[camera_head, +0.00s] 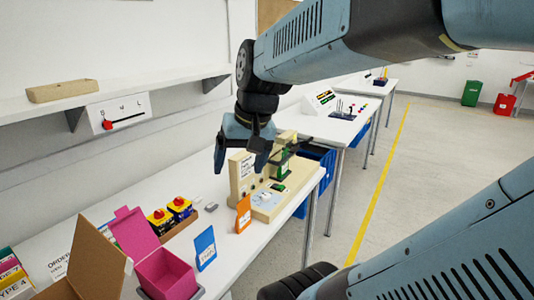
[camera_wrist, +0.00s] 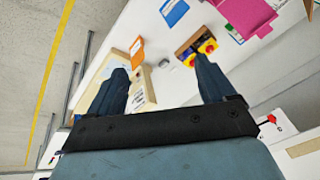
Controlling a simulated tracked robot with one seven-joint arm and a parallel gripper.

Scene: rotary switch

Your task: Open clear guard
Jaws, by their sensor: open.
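I cannot make out a clear guard in either view. A beige fixture (camera_head: 241,186) with an upright panel and a flat base stands on the white table, with a green part (camera_head: 281,171) on it. My gripper (camera_head: 240,158) is open and empty, pointing down above and just left of the fixture, and hides part of it. In the wrist view my gripper (camera_wrist: 161,72) has its fingers spread, with the fixture (camera_wrist: 147,82) partly behind the left finger.
A wall panel (camera_head: 118,112) with a red handle hangs below a shelf (camera_head: 150,91). An orange card (camera_head: 243,214), a blue card (camera_head: 205,248), an open pink box (camera_head: 165,270) and a cardboard box (camera_head: 95,262) stand on the table. Blue bins (camera_head: 318,160) are at its right side.

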